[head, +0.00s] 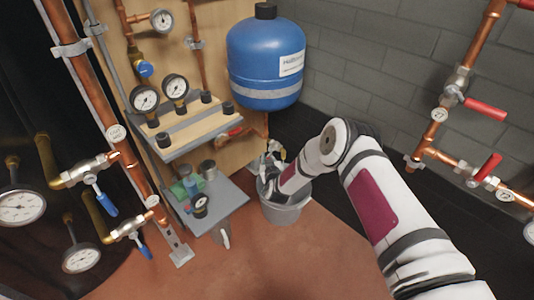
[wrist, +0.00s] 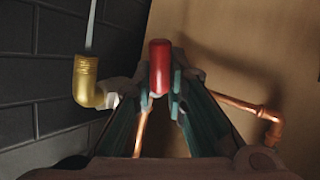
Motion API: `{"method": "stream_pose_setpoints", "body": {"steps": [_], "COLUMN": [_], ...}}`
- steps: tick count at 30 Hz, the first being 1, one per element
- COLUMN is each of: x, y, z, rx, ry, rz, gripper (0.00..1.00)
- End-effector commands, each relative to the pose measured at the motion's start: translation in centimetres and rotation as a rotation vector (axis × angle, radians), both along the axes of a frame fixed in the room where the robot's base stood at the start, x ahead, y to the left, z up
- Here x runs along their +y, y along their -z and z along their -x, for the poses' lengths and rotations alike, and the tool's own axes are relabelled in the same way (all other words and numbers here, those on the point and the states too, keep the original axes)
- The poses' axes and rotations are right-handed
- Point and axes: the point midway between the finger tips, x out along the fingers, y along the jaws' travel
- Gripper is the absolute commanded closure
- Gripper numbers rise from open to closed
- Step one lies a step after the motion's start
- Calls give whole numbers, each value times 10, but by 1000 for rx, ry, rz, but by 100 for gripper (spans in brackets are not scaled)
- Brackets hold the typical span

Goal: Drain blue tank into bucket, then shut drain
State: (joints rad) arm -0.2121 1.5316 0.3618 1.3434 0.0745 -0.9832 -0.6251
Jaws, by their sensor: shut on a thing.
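The blue tank (head: 265,55) stands at the back against the wall, with a copper pipe (head: 267,125) below it. The grey bucket (head: 285,213) stands on the floor beneath, partly hidden by my arm. My gripper (head: 272,160) is low over the bucket, small in the head view. In the wrist view my gripper (wrist: 160,90) is shut on a red valve handle (wrist: 159,65), which lies between the fingers. A brass elbow outlet (wrist: 87,82) is left of the handle. A thin pale strip (wrist: 92,28) extends from its mouth and looks like running water. The bucket's inside is mostly hidden.
Left of the bucket is a grey shelf (head: 225,207) with small items. Gauges (head: 175,88) and another red-handled valve (head: 235,132) are on the wooden panel. Pipes with red levers (head: 485,109) are at the right. Blue-handled valves (head: 105,203) are at the left. Front floor is clear.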

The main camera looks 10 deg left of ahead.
Motion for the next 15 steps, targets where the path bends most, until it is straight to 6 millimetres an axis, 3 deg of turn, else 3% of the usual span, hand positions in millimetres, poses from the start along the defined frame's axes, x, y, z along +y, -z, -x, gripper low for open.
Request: {"method": "stream_pose_setpoints", "body": {"steps": [1, 15], "x": [1, -5], "y": [-7, -9], "z": [1, 6], "rx": [24, 250], "ry": [-5, -4], "rz": [37, 328], "gripper": [100, 100]}}
